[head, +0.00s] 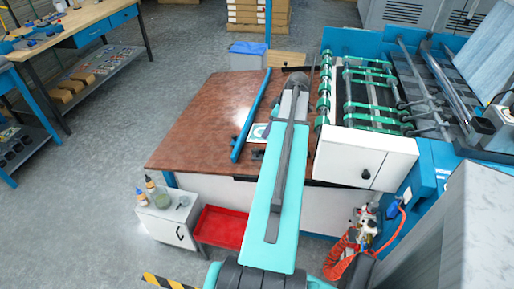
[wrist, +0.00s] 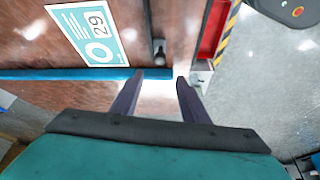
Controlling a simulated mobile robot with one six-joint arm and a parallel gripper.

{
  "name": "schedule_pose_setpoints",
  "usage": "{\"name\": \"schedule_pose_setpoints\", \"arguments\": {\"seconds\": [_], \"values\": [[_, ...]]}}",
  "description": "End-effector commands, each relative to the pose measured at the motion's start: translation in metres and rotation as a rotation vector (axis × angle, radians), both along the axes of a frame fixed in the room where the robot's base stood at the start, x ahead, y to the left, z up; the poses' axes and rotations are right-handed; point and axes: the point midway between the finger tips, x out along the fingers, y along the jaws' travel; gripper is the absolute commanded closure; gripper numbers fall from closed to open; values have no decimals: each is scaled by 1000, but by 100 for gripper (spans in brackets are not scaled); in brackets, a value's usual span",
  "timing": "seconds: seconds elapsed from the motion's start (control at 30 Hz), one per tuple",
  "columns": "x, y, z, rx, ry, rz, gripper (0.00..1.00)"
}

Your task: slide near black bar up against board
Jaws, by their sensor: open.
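The near black bar (head: 245,178) lies along the table's near edge in the head view, partly hidden by my arm. In the wrist view the bar (wrist: 149,20) runs down from the top edge, with a dark knob (wrist: 158,50) near its end. The board also shows in the head view (head: 259,131), partly covered by my arm. My gripper (wrist: 160,76) is open and empty, its fingertips by the bar's knob end.
A blue bar (head: 251,115) lies across the brown table (head: 195,125) and shows beside my left finger in the wrist view (wrist: 70,74). The green-roller machine (head: 370,95) stands right of my arm. A red tray (head: 220,228) is below the near edge. The table's left side is clear.

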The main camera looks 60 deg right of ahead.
Motion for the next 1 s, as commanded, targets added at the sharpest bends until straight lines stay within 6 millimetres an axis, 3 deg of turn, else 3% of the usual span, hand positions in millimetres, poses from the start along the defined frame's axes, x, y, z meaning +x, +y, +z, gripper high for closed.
{"name": "schedule_pose_setpoints", "arguments": {"seconds": [0.37, 1.0], "values": [[9, 2, -22, 2, 1, 1, 59], [36, 7, -87, 2, 1, 1, 59]]}}
